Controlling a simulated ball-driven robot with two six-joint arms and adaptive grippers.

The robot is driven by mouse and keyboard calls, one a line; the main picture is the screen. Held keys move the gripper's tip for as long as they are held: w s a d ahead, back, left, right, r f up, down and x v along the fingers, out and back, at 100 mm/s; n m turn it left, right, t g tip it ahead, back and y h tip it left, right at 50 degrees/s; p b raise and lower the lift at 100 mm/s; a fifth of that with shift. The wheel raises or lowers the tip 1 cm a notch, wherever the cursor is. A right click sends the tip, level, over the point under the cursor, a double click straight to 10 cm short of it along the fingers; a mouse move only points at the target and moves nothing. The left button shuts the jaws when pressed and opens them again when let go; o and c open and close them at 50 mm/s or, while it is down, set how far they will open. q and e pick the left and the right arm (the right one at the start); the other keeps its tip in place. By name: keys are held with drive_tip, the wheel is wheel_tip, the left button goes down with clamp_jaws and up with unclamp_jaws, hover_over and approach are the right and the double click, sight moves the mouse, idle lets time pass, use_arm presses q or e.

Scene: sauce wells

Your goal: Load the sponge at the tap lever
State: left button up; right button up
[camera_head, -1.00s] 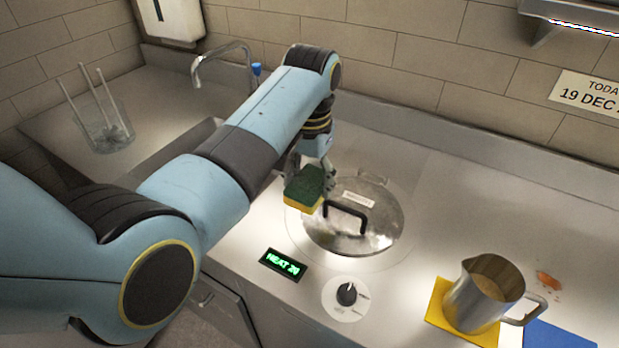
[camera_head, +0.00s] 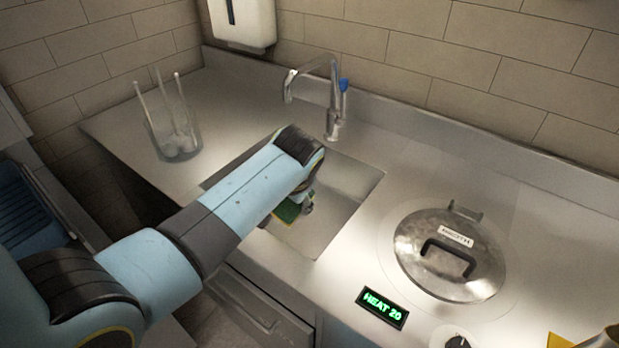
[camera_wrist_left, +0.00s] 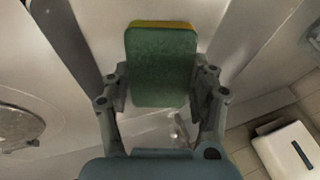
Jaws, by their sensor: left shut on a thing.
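The sponge (camera_wrist_left: 161,68), green with a yellow side, is between the fingers of my left gripper (camera_wrist_left: 160,88) in the left wrist view. That gripper is shut on it. In the head view the sponge (camera_head: 288,211) shows as a small green patch over the sink (camera_head: 350,190), and my own arm hides most of the gripper. The tap (camera_head: 333,115) stands behind the sink, with a blue lever (camera_head: 344,85) on its right side. The gripper is in front of the tap and apart from it. My right gripper is not in view.
A glass jar (camera_head: 160,140) with white sticks stands left of the sink. A lidded round well (camera_head: 415,240) is at the right, with a lit heat display (camera_head: 382,307) and a knob (camera_head: 457,342) in front. A towel dispenser (camera_head: 258,22) hangs on the wall.

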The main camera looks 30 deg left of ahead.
use_arm(q)
drive_tip(key=shift+s+d+f, duration=0.15)
drive_tip(key=shift+s+f, duration=0.1)
drive_tip(key=shift+s, duration=0.1)
drive_tip(key=shift+y, duration=0.3)
drive_tip(key=shift+w+a+f, duration=0.1)
drive_tip(key=shift+w+a, duration=0.1)
drive_tip(key=w+a+b, duration=0.1)
drive_tip(key=w+a+f+b, duration=0.1)
drive_tip(key=w+a, duration=0.1)
drive_tip(key=shift+f+b, duration=0.15)
drive_tip(key=shift+b, duration=0.25)
drive_tip(key=w+a+f+b, duration=0.1)
drive_tip(key=w+a+b, duration=0.5)
drive_tip(key=b, duration=0.1)
drive_tip(key=shift+w+f, duration=0.25)
drive_tip(key=shift+w, duration=0.15)
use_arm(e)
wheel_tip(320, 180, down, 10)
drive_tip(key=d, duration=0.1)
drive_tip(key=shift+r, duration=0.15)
use_arm(q)
drive_tip(key=shift+a, duration=0.1)
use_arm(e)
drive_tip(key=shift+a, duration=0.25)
